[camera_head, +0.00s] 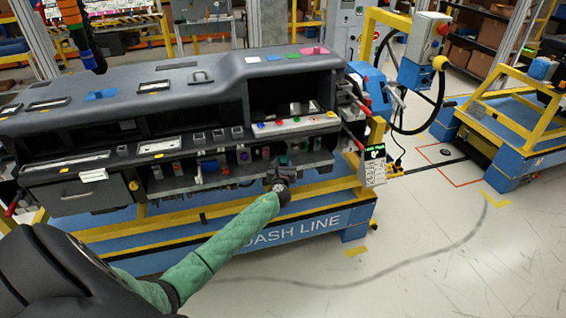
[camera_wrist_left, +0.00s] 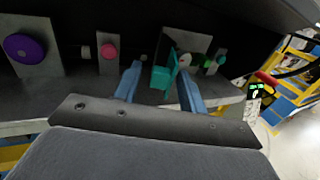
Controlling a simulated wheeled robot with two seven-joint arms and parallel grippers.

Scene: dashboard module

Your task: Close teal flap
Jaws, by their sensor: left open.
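The teal flap (camera_wrist_left: 171,70) shows in the left wrist view at the lower edge of the dark dashboard module. It stands out from a small teal base (camera_wrist_left: 160,79) on a grey plate and looks ajar. In the head view the teal flap (camera_head: 283,160) is small and partly hidden by my gripper. In the left wrist view my left gripper (camera_wrist_left: 158,88) is open, one blue finger on each side of the flap. The flap is nearer the right finger; I cannot tell whether they touch. My right gripper is not in view.
A purple knob (camera_wrist_left: 26,48), a pink knob (camera_wrist_left: 110,51) and a green knob (camera_wrist_left: 221,59) sit along the same row. The module overhangs above. The blue and yellow cart (camera_head: 310,222) carries it. Floor (camera_head: 440,260) to the right front is clear.

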